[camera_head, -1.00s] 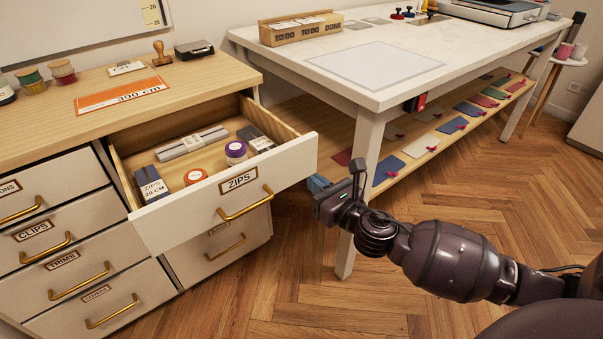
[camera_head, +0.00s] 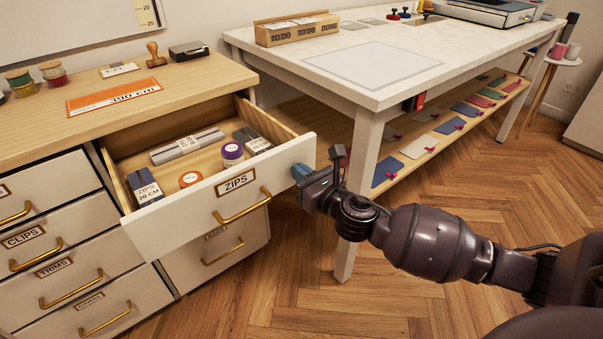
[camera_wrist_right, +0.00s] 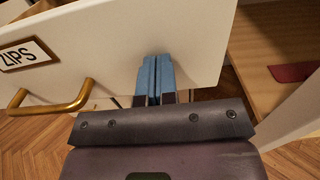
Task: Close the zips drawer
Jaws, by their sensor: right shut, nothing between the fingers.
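The zips drawer (camera_head: 170,222) stands pulled out of the wooden-topped cabinet, with a white front, a ZIPS label and a brass handle (camera_head: 243,206). Inside it lie zip packs, an orange roll and a purple-topped roll. My right gripper (camera_head: 301,172) is shut and empty, its blue fingertips at the right end of the drawer front. In the right wrist view the fingertips (camera_wrist_right: 153,72) overlap the white drawer front (camera_wrist_right: 120,35), to the right of the handle (camera_wrist_right: 52,97). They are at or very near its face; I cannot tell if they touch. My left gripper is not in view.
A white worktable (camera_head: 440,65) stands right of the drawer, its near leg (camera_head: 357,160) just behind my right arm. Its lower shelf holds several coloured pieces. Closed drawers such as CLIPS (camera_head: 40,235) lie left. The wooden floor (camera_head: 300,290) in front is clear.

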